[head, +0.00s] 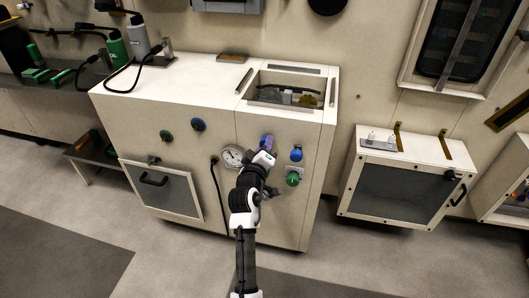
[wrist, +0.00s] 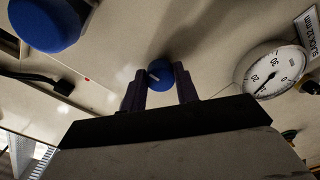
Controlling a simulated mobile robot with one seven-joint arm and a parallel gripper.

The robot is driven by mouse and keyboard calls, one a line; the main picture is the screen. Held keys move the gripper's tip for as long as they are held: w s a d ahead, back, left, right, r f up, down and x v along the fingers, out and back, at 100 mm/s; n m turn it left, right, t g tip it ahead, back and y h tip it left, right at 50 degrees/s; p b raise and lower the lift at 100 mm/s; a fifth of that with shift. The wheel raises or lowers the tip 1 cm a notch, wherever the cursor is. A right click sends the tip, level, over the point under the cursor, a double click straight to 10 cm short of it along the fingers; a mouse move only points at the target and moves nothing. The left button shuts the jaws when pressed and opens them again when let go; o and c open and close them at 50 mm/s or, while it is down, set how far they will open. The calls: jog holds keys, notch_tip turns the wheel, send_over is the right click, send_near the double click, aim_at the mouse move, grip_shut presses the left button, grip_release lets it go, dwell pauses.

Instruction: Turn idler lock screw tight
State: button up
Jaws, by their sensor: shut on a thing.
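A small round blue knob (wrist: 160,74) with a white mark on its face sits on the cream cabinet front; I take it to be the idler lock screw. My gripper (wrist: 161,90) has its two dark purple fingers shut on either side of this knob. In the head view my gripper (head: 266,143) reaches the upper front of the cabinet, right of the gauge, and hides the knob there. Which way the screw has been turned cannot be told.
A round dial gauge (head: 232,156) is close to the left of my gripper; it also shows in the wrist view (wrist: 272,71), beside a slack label (wrist: 307,25). A blue knob (head: 297,153) and a green knob (head: 292,179) stick out on the right. An open hopper (head: 243,104) is above.

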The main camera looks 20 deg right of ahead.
jog(key=shift+f+m+b, duration=0.1)
jog(key=shift+m+b, duration=2.15)
jog(key=shift+m, duration=0.95)
jog(key=o, duration=1)
jog(key=b+v, duration=0.2)
jog(key=v, duration=1.1)
jog(key=shift+s+a, duration=0.3)
